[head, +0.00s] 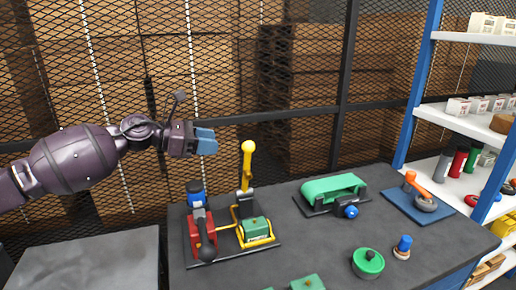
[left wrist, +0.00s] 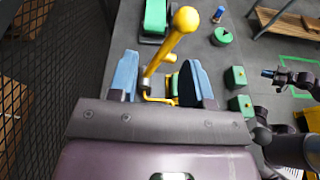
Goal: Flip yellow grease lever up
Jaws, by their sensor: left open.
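The yellow grease lever (head: 247,165) stands upright on its base, with a round knob on top, in the head view. In the left wrist view the lever (left wrist: 170,45) rises in the gap between my blue fingertips, its knob toward the top. My left gripper (head: 206,141) is open and sits left of the knob in the head view, at about its height. The left gripper also shows in the left wrist view (left wrist: 158,82), with nothing held. Whether a finger touches the lever I cannot tell.
A red unit with a black lever (head: 206,237) and blue cap stands left of the yellow one. A green belt unit (head: 333,188), a green round knob (head: 368,263) and a blue mat (head: 418,207) lie to the right. A mesh fence stands behind.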

